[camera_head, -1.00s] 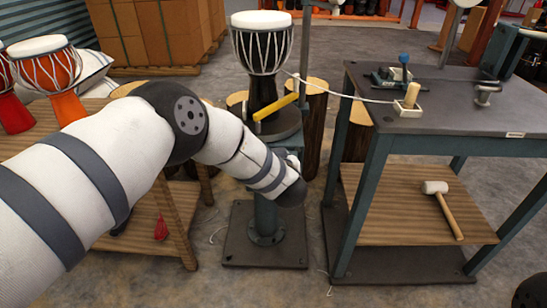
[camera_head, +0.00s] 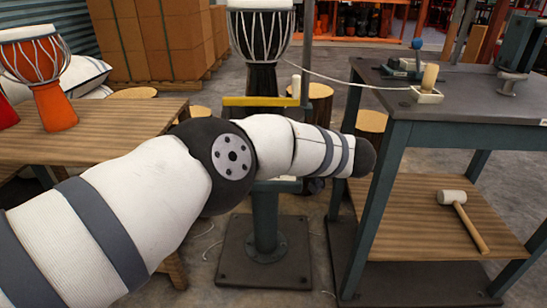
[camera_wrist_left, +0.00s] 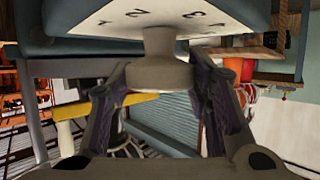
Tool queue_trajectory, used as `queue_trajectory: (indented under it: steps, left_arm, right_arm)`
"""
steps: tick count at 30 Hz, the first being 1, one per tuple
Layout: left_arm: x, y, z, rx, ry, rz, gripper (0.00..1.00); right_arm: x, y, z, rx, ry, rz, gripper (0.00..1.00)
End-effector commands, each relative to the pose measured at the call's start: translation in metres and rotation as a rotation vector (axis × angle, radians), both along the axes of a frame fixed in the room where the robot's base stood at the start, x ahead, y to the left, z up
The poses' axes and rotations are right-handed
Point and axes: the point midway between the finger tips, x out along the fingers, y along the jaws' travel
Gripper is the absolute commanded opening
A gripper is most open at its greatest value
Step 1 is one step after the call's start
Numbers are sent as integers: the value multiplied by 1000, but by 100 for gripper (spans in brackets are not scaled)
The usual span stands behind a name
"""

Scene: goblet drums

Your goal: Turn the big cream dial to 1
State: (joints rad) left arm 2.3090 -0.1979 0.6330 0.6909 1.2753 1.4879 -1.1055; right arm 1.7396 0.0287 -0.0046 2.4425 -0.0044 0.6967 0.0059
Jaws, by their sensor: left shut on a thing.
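In the left wrist view the cream dial (camera_wrist_left: 158,68) is a round knob under a pale plate (camera_wrist_left: 190,22) marked with numbers, among them 1, 2 and 3, which appear upside down. My left gripper (camera_wrist_left: 160,84) has a finger on each side of the knob and is shut on it. Any pointer mark on the dial is not clear to me. In the head view my left arm crosses in front of the drum stand (camera_head: 265,225) and hides the dial and the gripper. My right gripper is in neither view.
A goblet drum (camera_head: 259,40) stands on the stand, behind a yellow bar (camera_head: 262,101). A workbench (camera_head: 470,108) to the right carries small fixtures, with a mallet (camera_head: 462,212) on its shelf. A wooden table (camera_head: 110,128) with an orange drum (camera_head: 48,85) stands left.

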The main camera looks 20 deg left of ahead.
Motion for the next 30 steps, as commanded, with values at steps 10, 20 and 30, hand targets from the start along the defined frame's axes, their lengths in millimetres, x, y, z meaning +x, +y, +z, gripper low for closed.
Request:
queue_trajectory:
  steps: [10,20,30]
  left_arm:
    - [0,1,1,1,0,11,17]
    - [0,1,1,1,-1,10,64]
    - [-10,-21,11,0,-2,5,64]
  right_arm:
    - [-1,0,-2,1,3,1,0]
    - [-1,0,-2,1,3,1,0]
    - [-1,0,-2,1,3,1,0]
